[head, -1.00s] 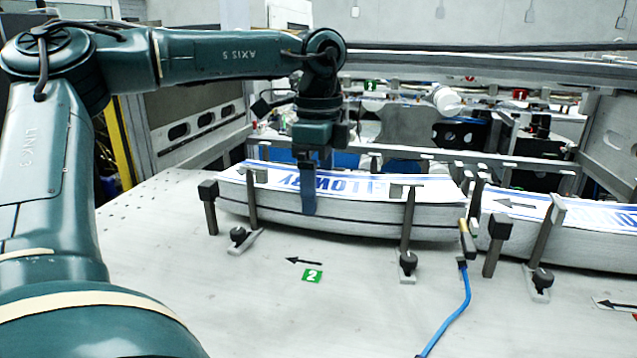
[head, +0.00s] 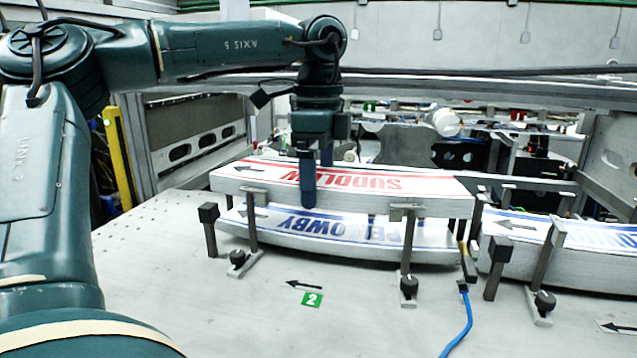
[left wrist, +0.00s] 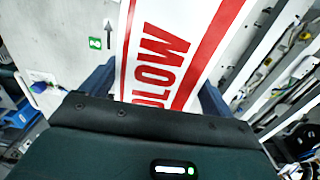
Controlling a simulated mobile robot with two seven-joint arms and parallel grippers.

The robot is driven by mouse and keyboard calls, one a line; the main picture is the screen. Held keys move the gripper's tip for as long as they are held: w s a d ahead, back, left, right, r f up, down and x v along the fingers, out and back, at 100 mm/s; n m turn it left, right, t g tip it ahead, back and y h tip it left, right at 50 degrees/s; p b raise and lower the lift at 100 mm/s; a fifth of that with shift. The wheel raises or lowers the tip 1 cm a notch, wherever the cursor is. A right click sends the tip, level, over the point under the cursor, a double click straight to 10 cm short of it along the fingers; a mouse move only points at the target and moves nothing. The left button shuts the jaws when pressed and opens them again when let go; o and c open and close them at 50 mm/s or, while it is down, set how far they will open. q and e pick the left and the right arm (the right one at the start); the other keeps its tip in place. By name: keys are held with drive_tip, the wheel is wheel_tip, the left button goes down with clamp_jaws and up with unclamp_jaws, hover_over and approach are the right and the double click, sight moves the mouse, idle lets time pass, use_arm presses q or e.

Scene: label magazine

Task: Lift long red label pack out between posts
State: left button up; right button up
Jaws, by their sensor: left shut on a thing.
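The long red label pack (head: 440,188), white with red print and a dark arrow, is raised above a blue-printed pack (head: 345,227). A gap shows between them. My left gripper (head: 315,185) is shut across the middle of the red pack, one finger down its front face. The left wrist view shows the red pack (left wrist: 160,45) between the two fingers. The pack's lower front edge is near the tops of the left front post (head: 252,225) and right front post (head: 406,240). Its back lower side is hidden. My right gripper is not in view.
A second blue-printed stack (head: 560,260) stands close on the right. A brass nozzle with a blue hose (head: 463,315) is at the right end. A short post (head: 208,230) stands at the left. The table front, with a green 2 marker (head: 312,300), is clear.

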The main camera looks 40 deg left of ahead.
sight(318, 177)
use_arm(q)
drive_tip(key=shift+r, duration=4)
